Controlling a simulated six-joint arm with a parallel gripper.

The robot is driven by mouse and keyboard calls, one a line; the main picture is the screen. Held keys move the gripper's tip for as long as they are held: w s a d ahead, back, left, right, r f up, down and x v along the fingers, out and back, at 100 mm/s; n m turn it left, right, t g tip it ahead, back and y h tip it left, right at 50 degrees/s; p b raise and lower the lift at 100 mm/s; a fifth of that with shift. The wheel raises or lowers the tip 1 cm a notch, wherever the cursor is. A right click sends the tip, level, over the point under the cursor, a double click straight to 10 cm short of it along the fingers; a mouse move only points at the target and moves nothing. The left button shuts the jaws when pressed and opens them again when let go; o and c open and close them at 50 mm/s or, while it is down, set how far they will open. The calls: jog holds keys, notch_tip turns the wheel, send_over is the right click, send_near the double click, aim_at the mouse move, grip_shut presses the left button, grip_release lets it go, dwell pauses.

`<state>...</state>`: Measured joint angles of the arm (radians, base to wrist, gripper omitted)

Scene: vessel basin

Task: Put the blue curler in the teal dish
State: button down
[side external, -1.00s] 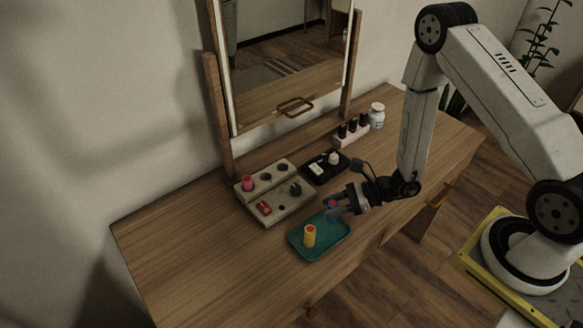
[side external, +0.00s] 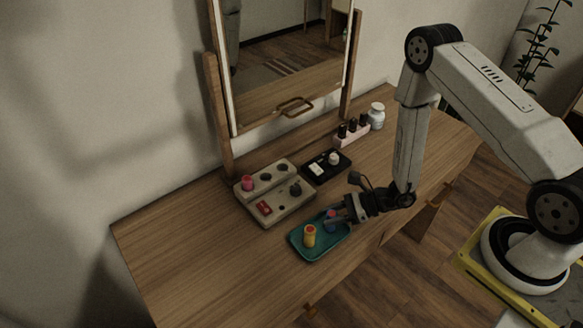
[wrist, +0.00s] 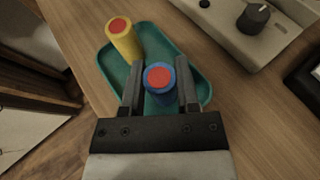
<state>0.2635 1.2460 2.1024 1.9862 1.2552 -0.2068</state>
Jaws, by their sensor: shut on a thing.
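The blue curler (wrist: 159,79), with a red top, is upright between the fingers of my gripper (wrist: 159,88) in the wrist view. My gripper is shut on it. In the side view the blue curler (side external: 331,214) is partly hidden by my gripper (side external: 335,214), which is over the right part of the teal dish (side external: 304,253). I cannot tell whether the curler touches the dish floor. The dish also shows in the wrist view (wrist: 191,58). A yellow curler (side external: 309,236) with a red top stands in the dish, left of the blue one.
A black tray (side external: 325,166), a rack of dark bottles (side external: 352,134) and a white jar (side external: 376,116) stand farther back. The table's left part is clear.

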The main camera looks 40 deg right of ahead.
jog(key=shift+f, duration=0.1)
jog(key=shift+c, duration=1.7)
grip_release()
jog(key=shift+d+r, duration=0.1)
jog(key=shift+r, duration=0.1)
jog(key=v, duration=1.1)
jog(key=shift+s+d+r, duration=0.2)
jog(key=shift+s+d, duration=0.05)
